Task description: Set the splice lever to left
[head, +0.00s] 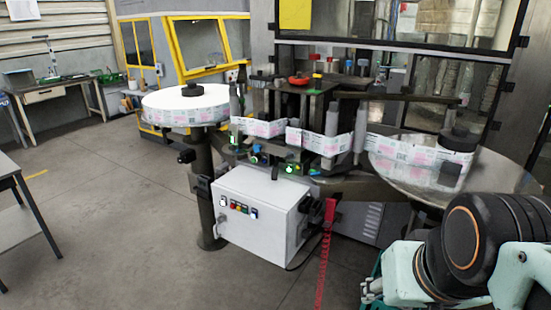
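The reel labeller (305,110) stands in the middle of the head view, with a web of printed labels (259,127) running across it. I cannot tell for sure which part is the splice lever. A short dark upright handle (275,168) stands at the front of the machine, above the white control box (246,225), and a red knob (299,80) sits on top of the machine. The handle is too small to read its setting. My arm shows at the bottom right, apart from the machine. My gripper cannot be made out there.
A large label reel (187,99) is on the left, and a round steel plate (409,183) on the right carries another label reel. A table (22,230) stands at the left edge. The floor between is clear.

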